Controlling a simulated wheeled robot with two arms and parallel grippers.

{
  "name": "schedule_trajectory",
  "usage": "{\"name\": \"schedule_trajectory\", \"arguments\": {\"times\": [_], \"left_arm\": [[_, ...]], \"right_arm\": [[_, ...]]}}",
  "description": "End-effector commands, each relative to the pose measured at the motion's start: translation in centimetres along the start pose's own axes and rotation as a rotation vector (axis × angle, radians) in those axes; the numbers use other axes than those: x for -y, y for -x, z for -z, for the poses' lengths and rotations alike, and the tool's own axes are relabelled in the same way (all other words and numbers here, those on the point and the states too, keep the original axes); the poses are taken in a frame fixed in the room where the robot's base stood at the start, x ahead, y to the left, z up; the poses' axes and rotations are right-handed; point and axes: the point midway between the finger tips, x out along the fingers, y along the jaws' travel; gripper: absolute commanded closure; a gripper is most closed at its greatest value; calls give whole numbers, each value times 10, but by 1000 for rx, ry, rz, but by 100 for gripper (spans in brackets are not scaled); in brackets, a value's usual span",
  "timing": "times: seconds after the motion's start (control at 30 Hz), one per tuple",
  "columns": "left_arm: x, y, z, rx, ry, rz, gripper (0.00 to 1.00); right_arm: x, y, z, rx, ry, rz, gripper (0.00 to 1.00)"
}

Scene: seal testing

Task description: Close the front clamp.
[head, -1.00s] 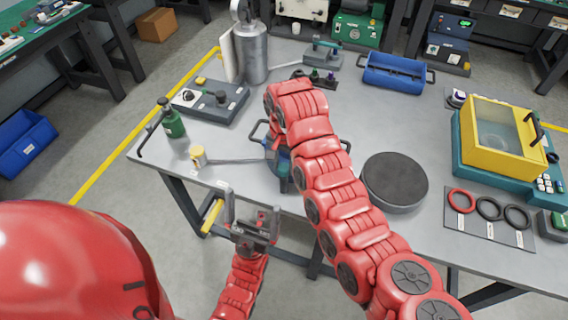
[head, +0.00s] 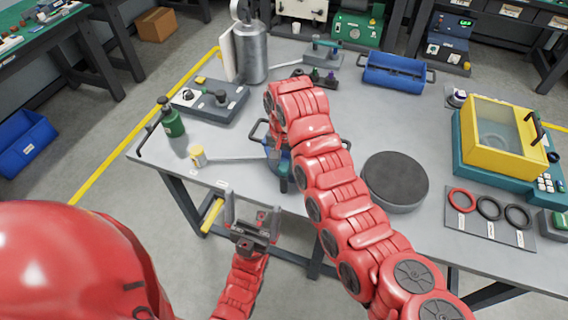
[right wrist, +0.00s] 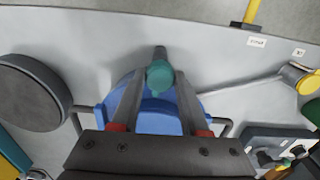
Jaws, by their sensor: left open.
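The front clamp shows in the right wrist view as a dark lever with a teal knob (right wrist: 160,74), at the front of a blue round vessel (right wrist: 150,116). The lever points toward the table's front edge. My right gripper (right wrist: 160,82) is open, its two fingers on either side of the knob in that view. I cannot tell whether they touch it. In the head view my right arm hides most of the vessel and the clamp. My left gripper (head: 253,205) is open and empty in front of the table edge.
A dark round disc (head: 394,181) stands right of the vessel. A rod with a yellow end (head: 198,156) and a green bottle (head: 172,118) are to its left. A yellow-lidded teal box (head: 500,138) and a mat of rings (head: 490,213) are at the right.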

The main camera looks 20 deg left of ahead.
Motion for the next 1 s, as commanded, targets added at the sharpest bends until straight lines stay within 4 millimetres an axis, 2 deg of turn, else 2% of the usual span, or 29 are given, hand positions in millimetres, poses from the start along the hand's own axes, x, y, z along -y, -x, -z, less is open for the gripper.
{"name": "schedule_trajectory", "arguments": {"times": [0.03,0.13,0.17,0.47,0.57,0.9,1.0], "left_arm": [[0,0,0,0,0,0,0],[0,0,0,0,0,0,0],[0,0,0,0,0,0,0],[0,-2,0,0,0,0,0],[1,-11,2,0,0,0,0],[3,-62,10,0,0,0,0],[3,-66,11,0,0,0,0]], "right_arm": [[0,0,1,-2,-2,1,48],[0,0,0,-1,-4,1,30],[0,0,0,-1,-4,1,28],[0,2,0,-1,-5,1,28],[0,12,0,-1,-5,1,28],[0,69,0,-2,-4,1,28],[0,74,0,-2,-5,1,28]]}}
